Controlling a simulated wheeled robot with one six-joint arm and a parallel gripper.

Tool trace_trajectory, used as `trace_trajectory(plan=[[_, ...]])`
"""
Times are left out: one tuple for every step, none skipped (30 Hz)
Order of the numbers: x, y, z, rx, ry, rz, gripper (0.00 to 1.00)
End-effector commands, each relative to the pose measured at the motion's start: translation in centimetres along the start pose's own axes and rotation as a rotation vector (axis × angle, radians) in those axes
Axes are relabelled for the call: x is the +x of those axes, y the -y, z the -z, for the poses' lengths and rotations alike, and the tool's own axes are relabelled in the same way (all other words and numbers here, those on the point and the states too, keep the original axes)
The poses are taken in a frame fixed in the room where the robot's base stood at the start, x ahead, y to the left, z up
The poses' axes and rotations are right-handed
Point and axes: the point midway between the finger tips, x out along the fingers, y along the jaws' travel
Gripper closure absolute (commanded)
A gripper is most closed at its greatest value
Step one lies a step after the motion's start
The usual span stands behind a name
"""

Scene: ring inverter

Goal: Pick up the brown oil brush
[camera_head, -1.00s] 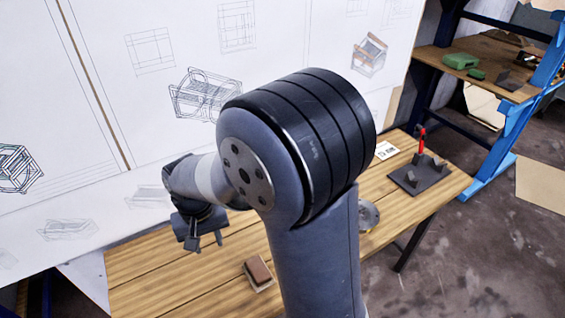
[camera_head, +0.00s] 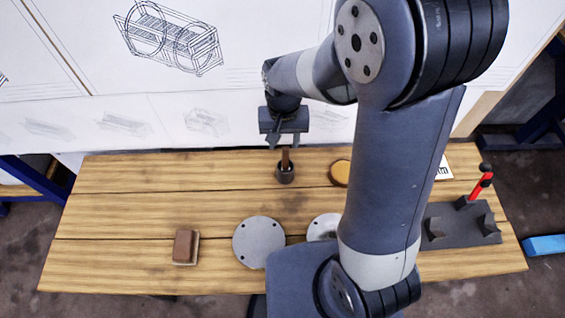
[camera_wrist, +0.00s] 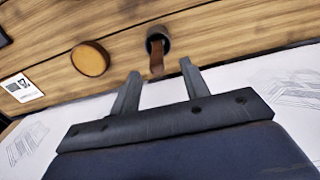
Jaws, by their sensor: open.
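The brown oil brush (camera_head: 285,158) appears to be the brown-handled item standing in a small dark cup (camera_head: 285,174) near the back of the table. Its lower end is hidden in the cup. My gripper (camera_head: 285,141) points down just above the handle, with its fingers apart and nothing held. In the wrist view, the brown handle (camera_wrist: 157,65) shows close to the gap between the open fingertips (camera_wrist: 160,72), with the cup (camera_wrist: 158,37) beyond. I cannot tell whether the handle's top is between the fingers.
A round orange-brown disc (camera_head: 340,173) lies right of the cup. A brown block with a pale base (camera_head: 185,247) and a grey metal disc (camera_head: 259,241) sit nearer the front. A dark fixture with a red-handled part (camera_head: 480,185) stands at the right. A drawing board rises behind.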

Motion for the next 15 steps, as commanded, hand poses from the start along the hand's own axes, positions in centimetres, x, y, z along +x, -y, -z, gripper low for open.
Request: trace_trajectory(plan=[[0.9, 0.0, -0.1, -0.001, 0.005, -0.002, 0.56], [1.3, 0.0, -0.1, -0.001, 0.004, -0.001, 0.56], [1.8, 0.0, -0.1, -0.001, 0.004, -0.001, 0.56], [2.0, 0.0, -0.1, -0.001, 0.003, -0.001, 0.56], [2.2, 0.0, 0.0, -0.001, 0.002, 0.0, 0.56], [2.4, 0.0, 0.0, -0.001, 0.001, 0.0, 0.56], [2.5, 0.0, 0.0, -0.001, 0.002, 0.0, 0.56], [2.7, 0.0, 0.0, 0.0, 0.002, -0.001, 0.56], [2.9, 0.0, 0.0, 0.0, 0.002, -0.001, 0.56], [3.1, 0.1, 0.0, -0.001, 0.002, -0.001, 0.56], [3.4, 0.1, 0.0, -0.001, 0.002, -0.001, 0.56], [3.9, 0.1, 0.0, -0.001, 0.004, -0.001, 0.56], [4.3, 0.1, 0.0, -0.001, 0.004, -0.001, 0.56], [4.7, 0.1, 0.0, -0.001, 0.004, -0.002, 0.56], [5.2, 0.2, 0.1, -0.001, 0.004, -0.001, 0.56]])
